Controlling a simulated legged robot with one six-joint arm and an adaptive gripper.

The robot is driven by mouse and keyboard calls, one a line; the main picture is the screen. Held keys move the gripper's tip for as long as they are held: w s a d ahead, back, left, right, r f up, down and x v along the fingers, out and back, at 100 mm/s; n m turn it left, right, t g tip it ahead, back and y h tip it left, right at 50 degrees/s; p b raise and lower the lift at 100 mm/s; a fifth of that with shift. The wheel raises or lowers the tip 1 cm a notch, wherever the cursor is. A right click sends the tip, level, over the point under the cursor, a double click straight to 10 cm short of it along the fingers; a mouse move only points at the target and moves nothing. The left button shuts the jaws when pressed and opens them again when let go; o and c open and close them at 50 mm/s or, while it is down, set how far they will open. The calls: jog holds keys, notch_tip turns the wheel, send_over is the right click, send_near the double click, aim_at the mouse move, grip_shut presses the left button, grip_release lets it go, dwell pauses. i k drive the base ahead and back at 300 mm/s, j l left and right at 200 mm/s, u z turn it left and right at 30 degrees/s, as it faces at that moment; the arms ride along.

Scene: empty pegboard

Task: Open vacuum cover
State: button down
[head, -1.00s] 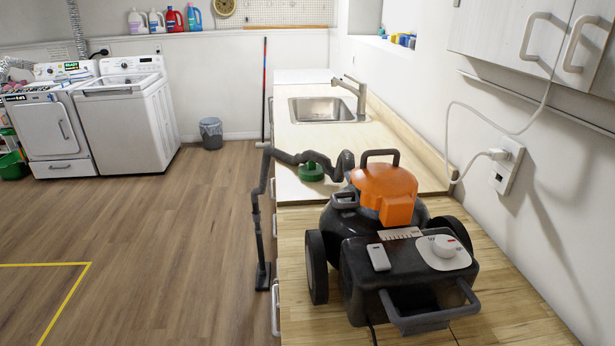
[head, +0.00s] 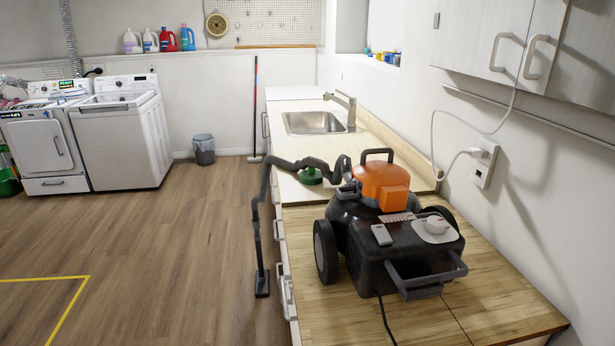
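The vacuum (head: 400,240) stands on the wooden counter on the right in the head view. It has a black body, dark wheels and a grey front handle (head: 425,282). Its orange cover (head: 383,187) sits on top, with a dark handle (head: 377,153) standing up above it. The cover looks seated on the body. A dark hose (head: 305,163) runs left from the vacuum, over the counter edge, and down to a floor nozzle (head: 262,283). My gripper is not in view.
The wooden counter (head: 500,315) has free room in front of the vacuum. A green round object (head: 310,176) lies behind it, near the sink (head: 314,122). A wall outlet (head: 482,163) with a plugged cord is at right. Open floor (head: 150,260) lies left.

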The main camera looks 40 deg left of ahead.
aim_at(387, 182)
jog(key=l+u, duration=0.15)
jog(key=u, duration=0.3)
jog(key=l+u, duration=0.15)
jog(key=u, duration=0.3)
jog(key=l+u, duration=0.15)
jog(key=u, duration=0.3)
jog(key=k+j, duration=0.05)
